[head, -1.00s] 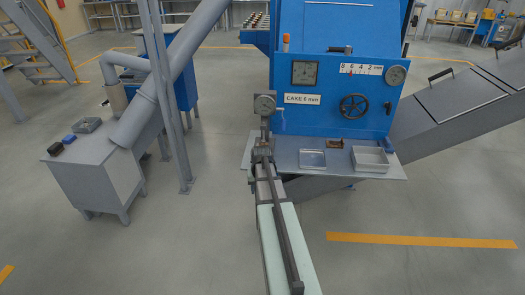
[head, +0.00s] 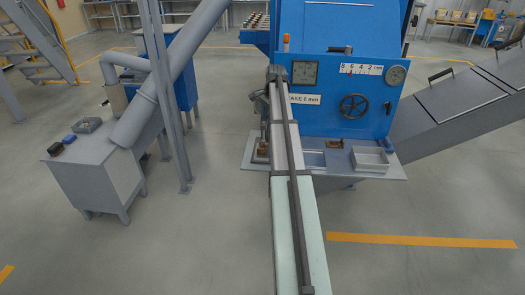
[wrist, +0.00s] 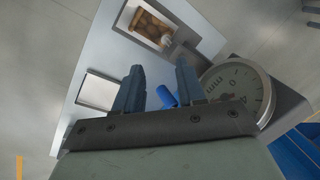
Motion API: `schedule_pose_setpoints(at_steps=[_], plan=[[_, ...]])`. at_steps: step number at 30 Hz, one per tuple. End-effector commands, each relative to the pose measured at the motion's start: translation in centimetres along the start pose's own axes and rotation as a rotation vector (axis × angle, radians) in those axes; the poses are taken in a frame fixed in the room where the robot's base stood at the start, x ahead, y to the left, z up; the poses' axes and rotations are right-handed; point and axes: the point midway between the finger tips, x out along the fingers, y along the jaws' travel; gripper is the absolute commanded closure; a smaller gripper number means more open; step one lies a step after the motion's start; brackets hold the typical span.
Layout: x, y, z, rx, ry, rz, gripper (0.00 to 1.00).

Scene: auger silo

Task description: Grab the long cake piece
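My gripper (wrist: 159,80) is open in the wrist view, its two dark fingers apart with nothing held between them. Beyond the fingertips, a pale shallow tray (wrist: 122,22) holds several brown pieces (wrist: 149,27), which look like cake. Which piece is the long one I cannot tell. In the head view, a small brown object (head: 262,149) shows at the left end of the grey shelf (head: 390,172), beside my arm. Another brown piece (head: 335,143) lies at the shelf's back. My fingers are not clear in the head view.
A round dial gauge (wrist: 238,86) stands close to my right finger. A blue object (wrist: 166,97) shows between the fingers. The shelf also bears a clear tray (head: 312,158) and a grey tray (head: 370,158). The blue machine panel (head: 345,120) rises behind it.

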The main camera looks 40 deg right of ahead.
Motion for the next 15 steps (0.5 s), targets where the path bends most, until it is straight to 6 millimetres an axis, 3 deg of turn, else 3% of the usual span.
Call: schedule_pose_setpoints(at_steps=[9,15], plan=[[-0.1,1.1,1.4,0.543,-0.067,0.106,0.61],[-0.1,1.4,1.6,0.748,-0.062,0.135,0.61]])
